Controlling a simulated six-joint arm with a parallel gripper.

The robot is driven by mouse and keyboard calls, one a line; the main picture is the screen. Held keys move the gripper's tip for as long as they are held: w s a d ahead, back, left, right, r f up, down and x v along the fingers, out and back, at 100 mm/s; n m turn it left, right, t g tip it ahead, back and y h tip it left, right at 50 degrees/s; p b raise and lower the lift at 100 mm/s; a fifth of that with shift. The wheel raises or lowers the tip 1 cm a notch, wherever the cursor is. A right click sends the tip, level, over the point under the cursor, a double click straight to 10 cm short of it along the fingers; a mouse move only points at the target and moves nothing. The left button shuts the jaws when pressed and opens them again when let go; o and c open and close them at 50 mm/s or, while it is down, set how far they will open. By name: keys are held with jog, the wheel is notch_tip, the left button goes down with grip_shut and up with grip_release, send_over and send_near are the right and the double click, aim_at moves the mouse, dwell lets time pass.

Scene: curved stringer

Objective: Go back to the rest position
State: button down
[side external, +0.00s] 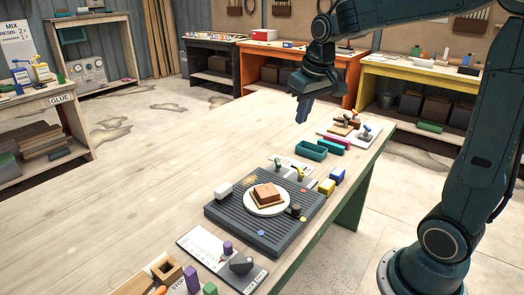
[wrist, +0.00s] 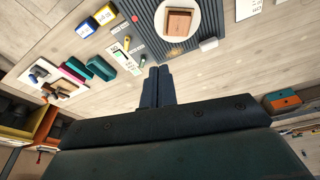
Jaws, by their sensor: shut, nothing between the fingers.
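My gripper (side external: 304,108) hangs from my dark teal arm above the far part of the wooden bench (side external: 150,190), pointing down. Its fingers are together and empty. In the wrist view the two closed fingers (wrist: 157,85) point toward the grey ribbed mat. In the side view the mat (side external: 225,216) lies clear of the gripper, nearer the camera. A brown block (side external: 266,194) rests on a round white plate (side external: 283,208) on the mat; the block also shows in the wrist view (wrist: 178,22).
Teal trays (side external: 311,151), a magenta block (side external: 333,142) and a white board with tools (side external: 350,130) stand along the bench's right edge. Yellow and blue blocks (side external: 327,187) sit beside the mat. A dark wedge (side external: 241,264) lies on the near board. The bench's left half is clear.

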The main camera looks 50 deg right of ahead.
jog(key=s+a+n+t, duration=0.1)
jog(key=s+a, duration=0.4)
jog(key=s, duration=0.4)
jog(key=s+a+n+t, duration=0.1)
jog(key=s+a, duration=0.4)
jog(key=s, duration=0.4)
jog(key=shift+a+n+t+y, duration=0.15)
jog(key=shift+n+t+y, duration=0.25)
